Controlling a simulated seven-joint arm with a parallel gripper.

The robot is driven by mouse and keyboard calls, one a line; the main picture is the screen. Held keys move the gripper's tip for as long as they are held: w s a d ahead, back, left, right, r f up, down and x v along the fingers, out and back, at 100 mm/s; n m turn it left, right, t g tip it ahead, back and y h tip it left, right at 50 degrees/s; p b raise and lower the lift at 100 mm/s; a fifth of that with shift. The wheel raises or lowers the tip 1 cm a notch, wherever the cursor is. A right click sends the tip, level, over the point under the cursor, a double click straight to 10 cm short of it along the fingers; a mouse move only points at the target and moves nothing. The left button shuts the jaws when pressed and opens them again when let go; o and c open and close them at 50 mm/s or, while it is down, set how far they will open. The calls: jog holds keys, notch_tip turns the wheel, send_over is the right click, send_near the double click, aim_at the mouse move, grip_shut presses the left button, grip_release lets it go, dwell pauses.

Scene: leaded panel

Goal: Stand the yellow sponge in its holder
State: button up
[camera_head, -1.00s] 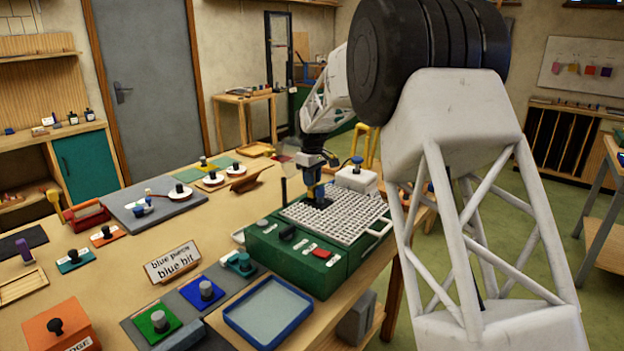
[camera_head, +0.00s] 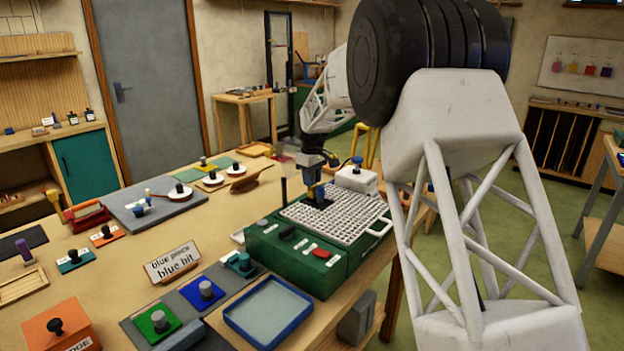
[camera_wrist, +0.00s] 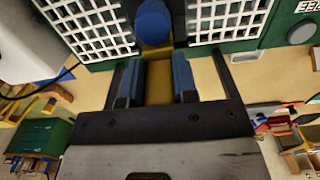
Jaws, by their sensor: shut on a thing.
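My gripper (camera_head: 316,190) is over the white grid on the green machine. In the wrist view its blue-padded fingers (camera_wrist: 158,82) are shut on the yellow sponge (camera_wrist: 160,88), which shows as a dark yellow block between them. A round blue knob (camera_wrist: 153,22) is just beyond the fingertips and hides the sponge's far end. A dark patch (camera_head: 319,204) lies under the fingertips on the grid; I cannot tell if it is the sponge's holder or if the sponge touches it.
The green machine (camera_head: 318,272) carries the white grid (camera_head: 345,222). A white box with a blue knob (camera_head: 357,179) stands close behind my gripper. A blue-rimmed tray (camera_head: 247,338) and a "blue bit" sign (camera_head: 172,262) are at the front.

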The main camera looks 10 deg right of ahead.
jog(key=shift+f, duration=1.7)
dwell(0.3)
jog(key=shift+r, duration=0.3)
jog(key=shift+r, duration=1.05)
jog(key=shift+f, duration=1.3)
dwell(1.8)
jog(key=o, duration=1)
jog(key=shift+c, duration=0.2)
jog(key=shift+r, duration=0.15)
jog(key=shift+r, duration=3.75)
